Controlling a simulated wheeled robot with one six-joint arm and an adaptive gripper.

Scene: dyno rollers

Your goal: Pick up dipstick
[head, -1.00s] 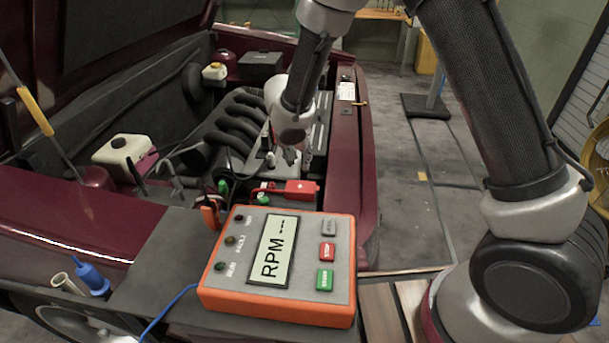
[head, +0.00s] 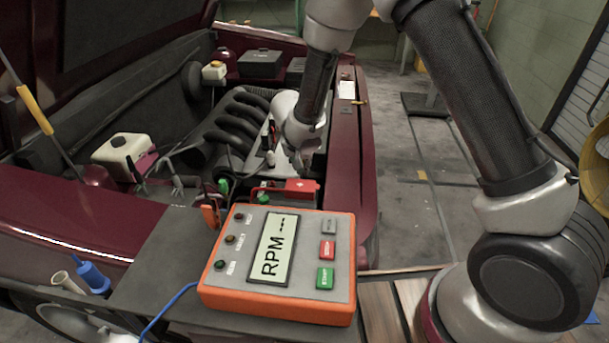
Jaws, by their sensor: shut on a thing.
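My gripper (head: 301,160) is low in the open engine bay, beside the engine's right side and just behind the red battery clamp. It points down, and its fingers are small and partly hidden in the picture. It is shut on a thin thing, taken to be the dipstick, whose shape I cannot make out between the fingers. The engine (head: 238,125) with its black intake pipes lies left of the gripper.
An orange RPM box (head: 278,265) stands on the front ledge. A red battery clamp (head: 300,187) lies close below the gripper. A white reservoir (head: 122,152) is at left. The maroon fender (head: 345,160) bounds the bay on the right. A blue-handled tool (head: 93,276) stands at front left.

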